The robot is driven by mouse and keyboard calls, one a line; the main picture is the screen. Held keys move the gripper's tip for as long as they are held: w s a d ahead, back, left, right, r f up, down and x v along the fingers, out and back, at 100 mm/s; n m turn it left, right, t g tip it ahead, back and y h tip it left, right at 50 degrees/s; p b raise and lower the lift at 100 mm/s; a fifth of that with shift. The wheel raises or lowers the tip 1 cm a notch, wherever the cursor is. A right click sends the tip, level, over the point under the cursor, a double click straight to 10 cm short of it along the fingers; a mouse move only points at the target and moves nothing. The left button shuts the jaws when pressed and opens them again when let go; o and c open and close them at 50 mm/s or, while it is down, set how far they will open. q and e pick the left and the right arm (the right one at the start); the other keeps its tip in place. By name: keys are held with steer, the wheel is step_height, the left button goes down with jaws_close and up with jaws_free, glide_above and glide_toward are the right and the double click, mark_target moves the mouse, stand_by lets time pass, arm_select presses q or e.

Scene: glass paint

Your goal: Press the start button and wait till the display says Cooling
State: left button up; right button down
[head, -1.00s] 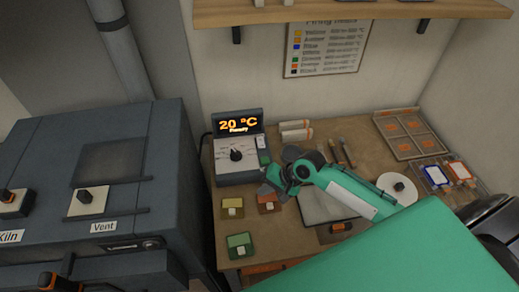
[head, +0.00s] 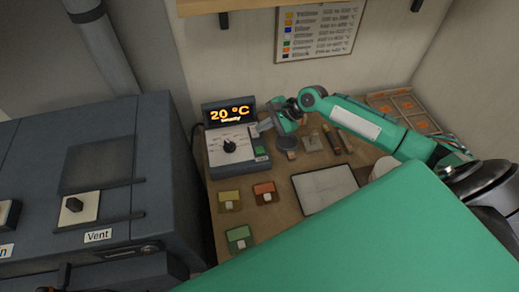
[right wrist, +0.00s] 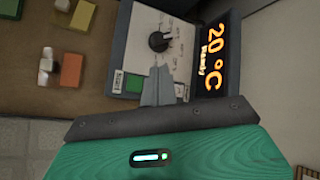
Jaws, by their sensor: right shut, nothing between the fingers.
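The controller (head: 228,167) stands at the back left of the bench. Its display (head: 231,114) shows orange "20 °C" with a smaller line that reads "Ready" in the right wrist view (right wrist: 212,55). A black dial (head: 229,146) sits on its white face. The green start button (head: 260,151) is at the right of that face; it also shows in the right wrist view (right wrist: 133,84) beside a "Start" label. My right gripper (head: 262,127) is shut and empty, its tips by the controller's right side, close to the button. Contact cannot be told. My left gripper is out of view.
Yellow (head: 229,200), orange (head: 265,193) and green (head: 239,238) blocks lie in front of the controller. A pale panel (head: 325,188) lies to their right. The dark kiln (head: 70,170) with a Vent knob fills the left. A shelf hangs above.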

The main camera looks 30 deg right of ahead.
steer(key=f+b, duration=0.1)
steer(key=b, duration=0.6)
glide_above(263, 150)
step_height(263, 150, down, 5)
steer(key=shift+w+d+f, duration=0.1)
steer(key=shift+f+b, duration=0.45)
steer(key=shift+f, duration=0.7)
steer(key=shift+f, duration=0.15)
stand_by(0.7)
steer(key=shift+f+p, duration=0.1)
steer(key=shift+p, duration=0.2)
steer(key=shift+f, duration=0.2)
